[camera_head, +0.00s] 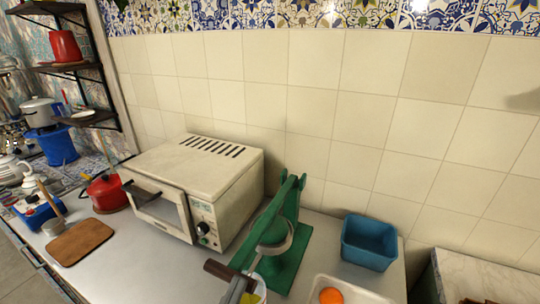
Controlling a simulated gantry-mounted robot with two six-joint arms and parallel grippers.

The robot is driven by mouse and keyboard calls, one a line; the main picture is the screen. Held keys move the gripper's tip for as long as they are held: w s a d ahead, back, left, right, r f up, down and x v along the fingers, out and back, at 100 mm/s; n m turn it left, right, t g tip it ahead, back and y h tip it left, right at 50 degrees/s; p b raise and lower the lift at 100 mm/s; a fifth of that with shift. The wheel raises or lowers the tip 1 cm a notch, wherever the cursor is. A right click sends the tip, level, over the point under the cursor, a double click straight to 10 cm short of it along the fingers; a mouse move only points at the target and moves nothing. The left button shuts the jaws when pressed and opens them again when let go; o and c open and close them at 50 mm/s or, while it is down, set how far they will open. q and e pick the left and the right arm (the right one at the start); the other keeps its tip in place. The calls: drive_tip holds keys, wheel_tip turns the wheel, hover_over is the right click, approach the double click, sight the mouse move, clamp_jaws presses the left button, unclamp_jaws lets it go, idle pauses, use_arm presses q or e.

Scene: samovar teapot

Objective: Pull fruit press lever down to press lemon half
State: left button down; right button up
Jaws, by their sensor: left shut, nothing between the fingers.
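The green fruit press (288,252) stands on the counter to the right of the white oven. Its green lever (262,228) slopes down from the top of the column toward me, and a dark brown handle (216,268) shows at its near end. A grey ring-shaped holder (283,246) sits under the lever; I cannot see a lemon half in it. My left gripper (238,287) seems to be the grey piece at the bottom edge, shut and empty, just below the handle. I cannot tell if it touches. My right gripper is not in view.
A white toaster oven (195,172) stands left of the press, close to it. A blue bin (368,243) is to the right. A pale tray (352,298) holds an orange fruit (330,295). A yellow thing (258,292) shows at the bottom edge. A red pot (105,192) and wooden board (78,241) are left.

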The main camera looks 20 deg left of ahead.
use_arm(q)
drive_tip(key=shift+w+f, duration=0.15)
drive_tip(key=shift+f, duration=0.4)
wheel_tip(320, 180, up, 6)
drive_tip(key=p, duration=0.5)
drive_tip(key=f+b+v, duration=0.1)
drive_tip(key=b+v, duration=0.5)
drive_tip(key=v, duration=0.5)
drive_tip(key=shift+f, duration=0.1)
